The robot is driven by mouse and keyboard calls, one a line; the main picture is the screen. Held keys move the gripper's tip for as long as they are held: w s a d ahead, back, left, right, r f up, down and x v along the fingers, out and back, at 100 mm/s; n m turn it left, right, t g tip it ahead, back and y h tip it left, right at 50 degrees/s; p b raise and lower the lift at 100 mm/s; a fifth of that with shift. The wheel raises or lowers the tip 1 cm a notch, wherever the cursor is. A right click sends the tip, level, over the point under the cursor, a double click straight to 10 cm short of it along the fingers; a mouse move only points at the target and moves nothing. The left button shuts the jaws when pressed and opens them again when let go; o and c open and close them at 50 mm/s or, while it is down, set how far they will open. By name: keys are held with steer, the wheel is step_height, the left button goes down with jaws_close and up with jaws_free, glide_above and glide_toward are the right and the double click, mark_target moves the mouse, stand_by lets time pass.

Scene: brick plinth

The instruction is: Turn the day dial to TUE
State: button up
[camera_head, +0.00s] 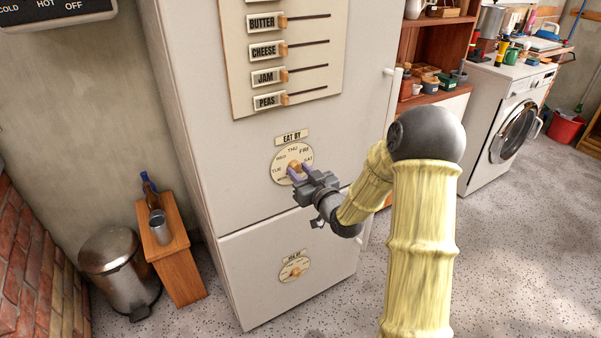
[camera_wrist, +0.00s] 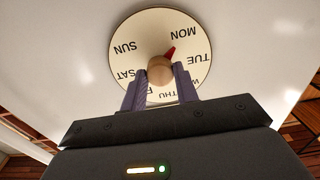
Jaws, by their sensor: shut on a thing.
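The day dial (camera_head: 281,154) is a round cream disc under an "EAT BY" label on the front of a white fridge (camera_head: 230,186). Its day names ring a wooden knob (camera_wrist: 160,69) with a red pointer (camera_wrist: 170,52). In the wrist view, where the dial looks upside down, the pointer aims towards MON, with TUE beside it on the right. My gripper (camera_head: 297,173) is at the dial, its purple fingers shut on the knob from both sides. The fingers hide part of the dial's lower side in the head view.
Wooden sliders (camera_head: 283,50) sit above the dial, a smaller dial (camera_head: 294,268) below it. A wooden stool (camera_head: 176,262) with a bottle and a metal cup, and a steel bin (camera_head: 117,270), stand left. A washing machine (camera_head: 508,125) stands right. The floor in front is clear.

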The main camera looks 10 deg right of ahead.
steer(key=shift+m, duration=0.3)
steer(key=m+p, duration=0.2)
steer(key=m, duration=0.2)
steer(key=shift+r+m, duration=0.1)
steer(key=shift+m, duration=0.3)
steer(key=shift+m+p, duration=0.85)
steer(key=shift+m, duration=0.85)
steer(key=o, duration=1)
steer(key=shift+d, duration=0.1)
